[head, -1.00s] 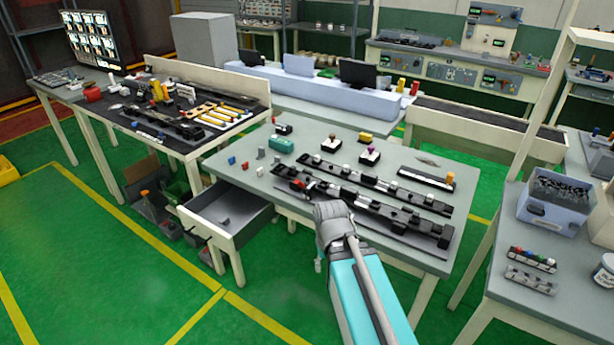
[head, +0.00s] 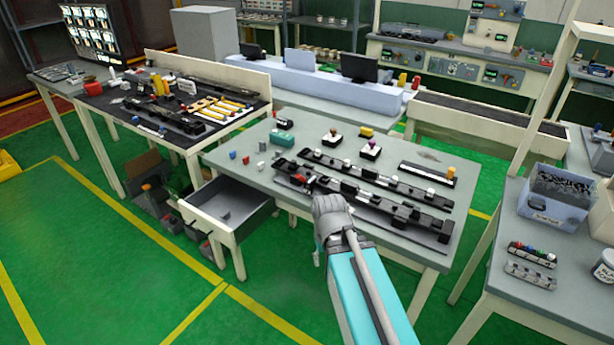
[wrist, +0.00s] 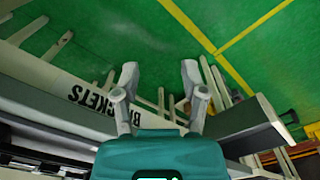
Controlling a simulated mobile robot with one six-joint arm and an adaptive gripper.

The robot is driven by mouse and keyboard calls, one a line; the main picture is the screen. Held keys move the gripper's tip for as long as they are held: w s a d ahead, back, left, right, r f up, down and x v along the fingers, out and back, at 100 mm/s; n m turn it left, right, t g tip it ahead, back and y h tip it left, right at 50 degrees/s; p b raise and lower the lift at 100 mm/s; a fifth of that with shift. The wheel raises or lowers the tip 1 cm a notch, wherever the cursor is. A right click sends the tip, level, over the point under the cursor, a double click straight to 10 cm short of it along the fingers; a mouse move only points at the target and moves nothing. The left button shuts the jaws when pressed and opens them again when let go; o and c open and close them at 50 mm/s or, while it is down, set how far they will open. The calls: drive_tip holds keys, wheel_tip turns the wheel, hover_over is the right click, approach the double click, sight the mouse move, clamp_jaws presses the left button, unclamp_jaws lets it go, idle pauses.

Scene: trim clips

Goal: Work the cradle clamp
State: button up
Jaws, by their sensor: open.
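Two long black cradle fixtures lie side by side on the grey bench in the head view. The near one (head: 394,213) has raised black blocks and a small red part (head: 301,178) near its left end. The far one (head: 392,184) carries silvery pieces. Which part is the clamp is too small to tell. My gripper is at the near edge of the bench, mostly hidden behind my wrist in the head view. In the wrist view my gripper (wrist: 160,75) has its two fingers apart, with nothing between them but green floor and distant legs.
An open drawer (head: 228,207) juts out at the bench's left front. Small coloured blocks and a teal box (head: 282,139) stand on the bench's left part. A blue-grey bin (head: 553,203) sits on the right table. Open green floor lies at the left.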

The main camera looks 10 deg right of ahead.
drive_tip(key=shift+o, duration=0.3)
wheel_tip(320, 180, up, 24)
drive_tip(key=m+t+p, duration=0.1)
drive_tip(key=m+p, duration=1)
drive_tip(key=p, duration=1.3)
hover_over(300, 177)
drive_tip(key=d, duration=0.1)
drive_tip(key=shift+w+d+f+y, duration=0.1)
drive_tip(key=shift+d+f+y, duration=0.05)
drive_tip(key=shift+y, duration=0.25)
drive_tip(key=shift+f+b, duration=0.15)
drive_tip(key=shift+b, duration=0.2)
drive_tip(key=f+b, duration=0.4)
drive_tip(key=w+f+b, duration=0.1)
drive_tip(key=f+b, duration=0.4)
drive_tip(key=a+f+b, duration=0.1)
drive_tip(key=f+b, duration=0.3)
drive_tip(key=shift+w+f, duration=0.15)
drive_tip(key=shift+f, duration=0.05)
clamp_jaws()
